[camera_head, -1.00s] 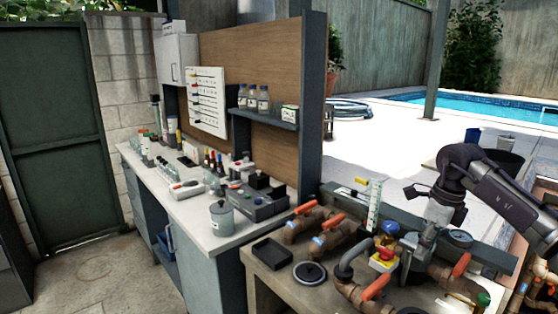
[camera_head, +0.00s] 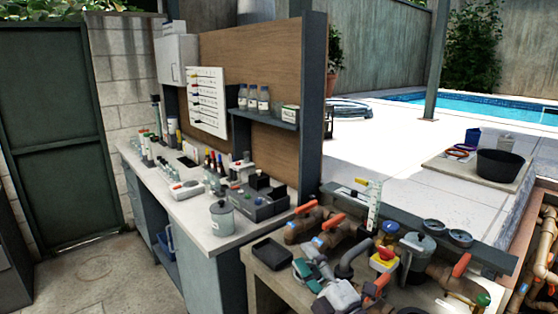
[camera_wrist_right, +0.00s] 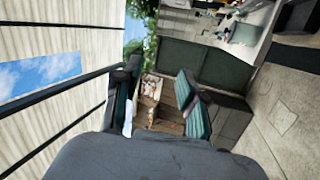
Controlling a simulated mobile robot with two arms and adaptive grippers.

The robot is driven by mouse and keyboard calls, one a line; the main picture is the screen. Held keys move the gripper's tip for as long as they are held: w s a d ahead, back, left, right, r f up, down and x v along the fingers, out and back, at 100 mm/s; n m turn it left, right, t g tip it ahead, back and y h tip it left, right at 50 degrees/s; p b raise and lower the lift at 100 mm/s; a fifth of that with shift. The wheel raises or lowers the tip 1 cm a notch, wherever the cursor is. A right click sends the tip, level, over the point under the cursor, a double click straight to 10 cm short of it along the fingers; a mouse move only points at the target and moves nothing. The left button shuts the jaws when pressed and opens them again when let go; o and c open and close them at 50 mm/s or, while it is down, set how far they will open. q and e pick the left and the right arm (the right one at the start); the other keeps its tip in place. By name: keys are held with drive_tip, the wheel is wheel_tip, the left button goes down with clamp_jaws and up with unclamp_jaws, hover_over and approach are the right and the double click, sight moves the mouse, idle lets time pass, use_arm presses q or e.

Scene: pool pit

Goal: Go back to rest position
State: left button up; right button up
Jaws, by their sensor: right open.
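My right gripper (camera_head: 312,272) is low at the bottom middle of the head view, above the pipe bench, with its grey arm behind it. In the right wrist view the same gripper (camera_wrist_right: 160,108) has its two teal-padded fingers spread apart, with nothing held between them. In the head view it covers part of the bench between the black tray (camera_head: 271,253) and the grey bent pipe (camera_head: 354,254). Whether it touches the bench is unclear. My left gripper is in neither view.
Brown pipes with orange-handled valves (camera_head: 461,264) crowd the bench around a red-and-yellow knob (camera_head: 384,258). A lidded grey pot (camera_head: 222,217) stands on the counter at left. A black tub (camera_head: 496,165) sits on the deck slab. Concrete floor lies open at left.

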drive_tip(key=s+d+f+m+g+h, duration=0.3)
drive_tip(key=s+d+f+m+h, duration=0.3)
drive_tip(key=f+m, duration=0.25)
drive_tip(key=s+d+f+m+g+h, duration=0.3)
drive_tip(key=s+d+f+m+h, duration=0.4)
drive_tip(key=f, duration=0.3)
drive_tip(key=s+d+f+m+g+y, duration=0.15)
drive_tip(key=s+f+g, duration=0.35)
drive_tip(key=s, duration=0.5)
drive_tip(key=s+f+m+g, duration=0.3)
drive_tip(key=s+f+g, duration=0.1)
drive_tip(key=s, duration=0.5)
wheel_tip(320, 180, down, 24)
drive_tip(key=g, duration=0.1)
drive_tip(key=s+d+f+g, duration=0.1)
drive_tip(key=s+d+f, duration=0.2)
drive_tip(key=s+f, duration=1.4)
drive_tip(key=shift+s+f, duration=0.35)
drive_tip(key=shift+s, duration=0.25)
drive_tip(key=shift+d, duration=0.1)
